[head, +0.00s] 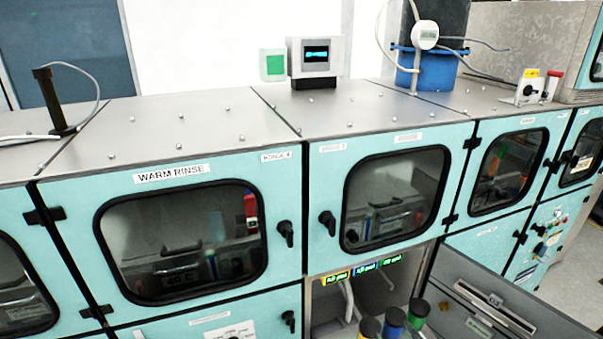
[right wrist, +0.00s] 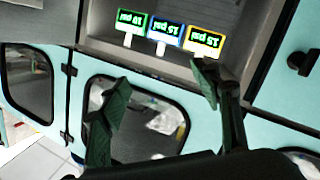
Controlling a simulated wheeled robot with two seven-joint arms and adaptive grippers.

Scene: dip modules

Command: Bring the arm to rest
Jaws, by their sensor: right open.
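My right gripper (right wrist: 160,96) shows in the right wrist view, its two dark fingers spread wide apart with nothing between them. It is in front of the teal cabinet front (right wrist: 75,95), with a dark-framed window behind the left finger. I cannot make out this gripper in the head view. My left gripper is in neither view.
Teal cabinets with windows, including WARM RINSE (head: 170,173), fill the head view. Yellow (head: 335,276), blue (head: 363,267) and green (head: 391,259) tags sit in a recess, with dark-topped bottles (head: 393,320) below. A grey labelled unit (head: 490,300) juts out at right.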

